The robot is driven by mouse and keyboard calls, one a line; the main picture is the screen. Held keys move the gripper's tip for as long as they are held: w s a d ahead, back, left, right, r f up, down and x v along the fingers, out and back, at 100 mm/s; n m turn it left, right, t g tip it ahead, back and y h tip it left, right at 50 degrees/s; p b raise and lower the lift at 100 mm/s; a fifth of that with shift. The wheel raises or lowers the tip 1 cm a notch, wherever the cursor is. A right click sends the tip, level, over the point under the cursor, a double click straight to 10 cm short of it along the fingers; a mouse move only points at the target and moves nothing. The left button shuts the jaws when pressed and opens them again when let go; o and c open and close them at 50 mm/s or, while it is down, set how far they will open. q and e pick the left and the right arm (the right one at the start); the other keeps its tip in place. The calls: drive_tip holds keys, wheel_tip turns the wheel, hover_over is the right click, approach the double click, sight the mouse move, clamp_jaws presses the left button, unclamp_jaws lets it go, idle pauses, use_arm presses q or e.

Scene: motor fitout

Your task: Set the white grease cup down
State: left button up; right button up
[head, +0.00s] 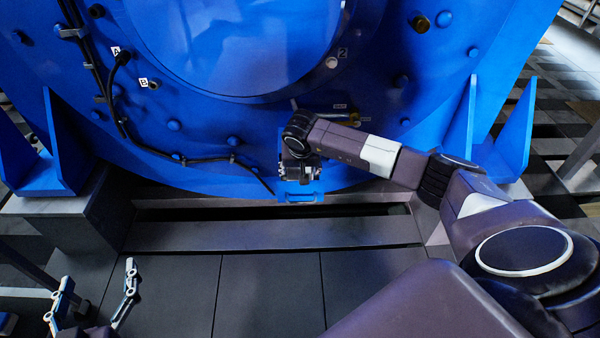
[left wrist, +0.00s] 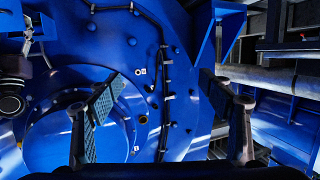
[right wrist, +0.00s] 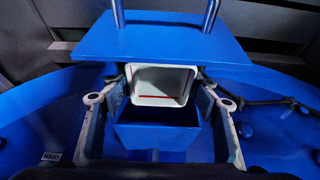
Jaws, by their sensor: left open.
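The white grease cup (right wrist: 158,86) shows in the right wrist view as a small square box with rounded corners and a thin red line inside. It sits at the mouth of a blue pocket (right wrist: 155,138) on the motor. My right gripper (right wrist: 160,92) has a finger at each side of the cup and appears closed on it. In the head view this gripper (head: 298,160) is at the motor's lower front, and the cup cannot be made out there. My left gripper (head: 96,298) is open and empty at the lower left; it also shows in the left wrist view (left wrist: 165,95).
The big blue motor (head: 90,25) fills the back, with a black cable (head: 150,150) and ports marked A and B. A blue plate (right wrist: 160,40) with two metal rods adjoins the pocket. The grey platform (head: 265,285) in front is clear.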

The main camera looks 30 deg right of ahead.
drive_tip(key=o, duration=0.4)
drive_tip(key=shift+o, duration=0.2)
